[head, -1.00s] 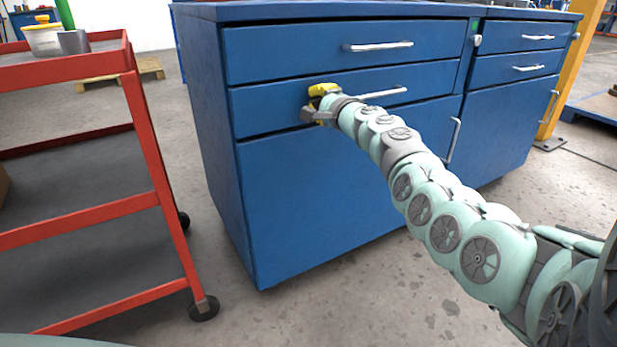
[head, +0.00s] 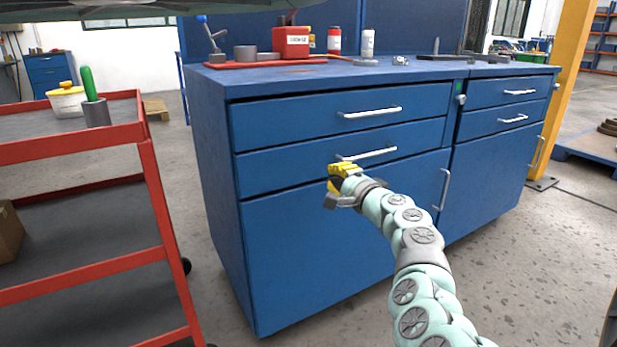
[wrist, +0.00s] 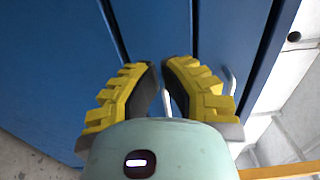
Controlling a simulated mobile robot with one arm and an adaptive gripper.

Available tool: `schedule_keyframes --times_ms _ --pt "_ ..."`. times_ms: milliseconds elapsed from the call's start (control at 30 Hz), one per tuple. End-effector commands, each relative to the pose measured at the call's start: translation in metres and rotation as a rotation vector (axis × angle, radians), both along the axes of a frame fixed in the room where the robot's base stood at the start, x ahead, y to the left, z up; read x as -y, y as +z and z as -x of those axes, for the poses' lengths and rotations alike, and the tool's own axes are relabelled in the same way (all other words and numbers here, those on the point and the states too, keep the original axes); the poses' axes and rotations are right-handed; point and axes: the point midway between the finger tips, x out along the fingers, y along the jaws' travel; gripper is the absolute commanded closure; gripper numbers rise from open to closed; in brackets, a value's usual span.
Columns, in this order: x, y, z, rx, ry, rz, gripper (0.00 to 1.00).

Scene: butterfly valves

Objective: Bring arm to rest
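My gripper (head: 332,187), with yellow finger pads, is at the end of my pale green segmented arm (head: 418,255). In the head view it is in front of the blue workbench's (head: 320,250) left unit, just below the lower drawer's handle (head: 368,154). In the wrist view the two yellow fingers (wrist: 160,68) lean toward each other, with only a narrow gap at the tips. Nothing shows between them. I cannot tell whether the fingers touch the bench or are fully shut.
A red cart (head: 155,200) stands at left, holding a white tub (head: 66,102) and a grey cup (head: 96,113) with a green handle. The benchtop carries a red box (head: 291,42) and several small items. A yellow post (head: 562,95) stands at right. Floor between cart and bench is clear.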

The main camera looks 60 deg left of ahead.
Motion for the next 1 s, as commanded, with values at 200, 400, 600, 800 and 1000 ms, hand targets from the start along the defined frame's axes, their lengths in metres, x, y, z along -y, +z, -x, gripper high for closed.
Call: schedule_keyframes --times_ms 200,400,600,800,1000 --pt "0.025 0.003 -0.001 -0.001 -0.009 -0.001 1.0" --pt "0.041 0.002 0.001 0.0 -0.006 -0.002 1.0" --pt "0.046 0.001 0.002 0.001 -0.003 -0.001 1.0" --pt "0.046 0.001 0.002 0.001 -0.004 0.0 1.0" --pt "0.068 0.011 -0.038 0.018 -0.175 0.057 1.0"
